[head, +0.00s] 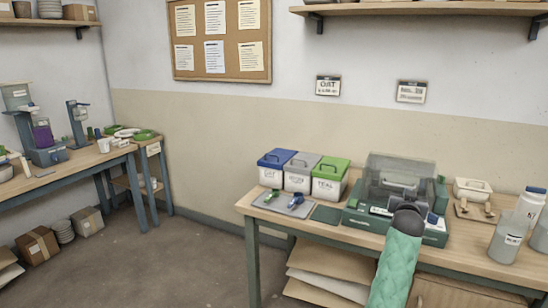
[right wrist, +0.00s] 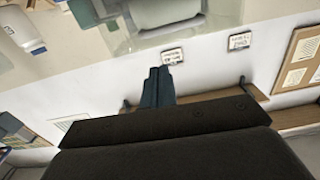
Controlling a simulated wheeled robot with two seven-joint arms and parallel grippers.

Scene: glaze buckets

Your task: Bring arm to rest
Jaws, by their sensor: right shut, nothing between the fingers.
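My right arm (head: 398,258), in a teal sleeve with a dark wrist, reaches in from the bottom right of the head view. Its wrist is in front of the green machine with a clear cover (head: 398,180) on the workbench. In the right wrist view my right gripper (right wrist: 157,72) is shut and empty, its dark blue fingers together against the pale wall. In the head view the fingers are mostly hidden by the wrist. My left gripper is not in view.
Blue-, grey- and green-lidded buckets (head: 275,170) stand left of the machine, behind a grey tray (head: 284,205) with small tools. A white bottle (head: 531,202) and grey jar (head: 507,238) stand at the right. Another table (head: 70,170) is at left; open floor (head: 170,265) lies between.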

